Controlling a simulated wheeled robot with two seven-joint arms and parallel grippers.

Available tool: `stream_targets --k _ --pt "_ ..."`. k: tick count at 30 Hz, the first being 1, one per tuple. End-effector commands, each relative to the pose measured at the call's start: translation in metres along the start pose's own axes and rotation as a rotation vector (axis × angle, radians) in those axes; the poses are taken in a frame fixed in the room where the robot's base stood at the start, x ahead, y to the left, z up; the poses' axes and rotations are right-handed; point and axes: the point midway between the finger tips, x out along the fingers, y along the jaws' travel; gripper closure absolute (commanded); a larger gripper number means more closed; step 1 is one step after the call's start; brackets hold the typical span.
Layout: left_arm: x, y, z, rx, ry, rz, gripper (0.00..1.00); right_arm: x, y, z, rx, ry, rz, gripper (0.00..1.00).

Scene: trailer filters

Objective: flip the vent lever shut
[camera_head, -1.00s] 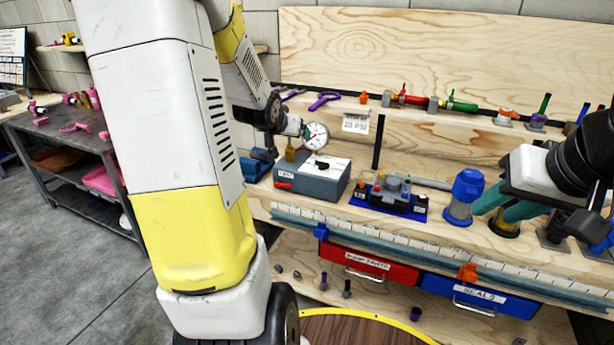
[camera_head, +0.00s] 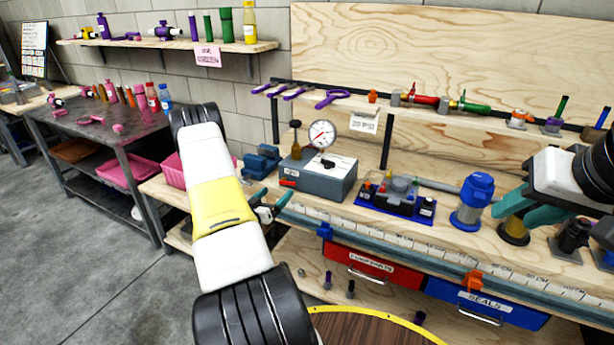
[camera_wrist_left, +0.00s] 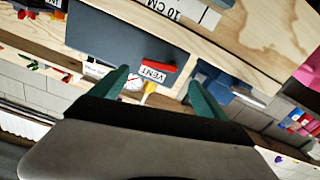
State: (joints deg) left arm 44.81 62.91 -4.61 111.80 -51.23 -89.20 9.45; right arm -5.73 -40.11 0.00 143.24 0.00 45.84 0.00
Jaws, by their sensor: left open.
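A grey box (camera_head: 325,183) with a round dial gauge (camera_head: 322,134) stands on the bench. The red vent lever (camera_head: 287,183) is on the box's left front, beside a white label. In the left wrist view the red lever (camera_wrist_left: 158,65) lies above the white VENT label (camera_wrist_left: 152,76), against the grey box (camera_wrist_left: 115,35). My left gripper (camera_head: 270,208) is open and empty, in front of and below the lever. In the wrist view its teal fingers (camera_wrist_left: 160,75) stand either side of the lever, apart from it. My right gripper (camera_head: 515,212) is by an amber and black cylinder.
A blue block (camera_head: 262,162) sits left of the grey box. A blue tray with small parts (camera_head: 400,197) and a blue-capped jar (camera_head: 470,203) stand to the right. A ruled rail (camera_head: 400,238) runs along the bench front, above red and blue drawers.

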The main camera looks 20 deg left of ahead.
Motion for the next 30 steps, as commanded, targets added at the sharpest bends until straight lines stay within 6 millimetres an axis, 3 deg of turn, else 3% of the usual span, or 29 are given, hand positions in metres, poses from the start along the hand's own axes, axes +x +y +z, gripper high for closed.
stream_targets --k 12,23,24,30 --pt "0.062 0.001 -0.001 0.003 0.0 0.002 0.15 0.0 0.0 0.0 0.0 0.0 0.0 0.64" --pt "0.071 0.001 -0.001 0.001 -0.001 0.0 0.15 0.0 0.0 0.0 0.0 0.0 0.0 0.64" --pt "0.071 0.001 -0.001 0.001 -0.001 0.0 0.17 0.0 0.0 0.0 0.0 0.0 0.0 0.64" --pt "0.071 0.001 -0.001 0.001 -0.001 0.0 0.56 0.0 0.0 0.0 0.0 0.0 0.0 0.64"
